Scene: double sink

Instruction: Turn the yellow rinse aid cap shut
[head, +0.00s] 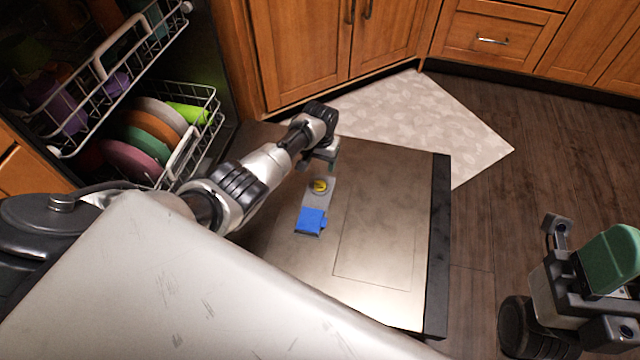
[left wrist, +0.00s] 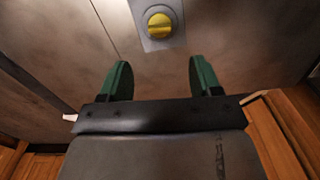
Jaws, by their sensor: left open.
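The yellow rinse aid cap (head: 319,186) sits on a grey plate on the inner face of the open dishwasher door (head: 385,200). In the left wrist view the cap (left wrist: 159,23) is at the top middle, with a raised ridge across it. My left gripper (head: 320,158) is just beyond the cap in the head view. In the left wrist view its green fingers (left wrist: 160,68) are apart and empty, with the cap ahead of their tips and not between them. My right gripper (head: 606,270) is at the lower right, away from the door; its jaw opening does not show clearly.
A blue dispenser lid (head: 311,221) is beside the cap on the same plate. Dishwasher racks with plates (head: 150,137) stand at the left. Wooden cabinets (head: 320,40) line the back. A light rug (head: 425,115) lies beyond the door.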

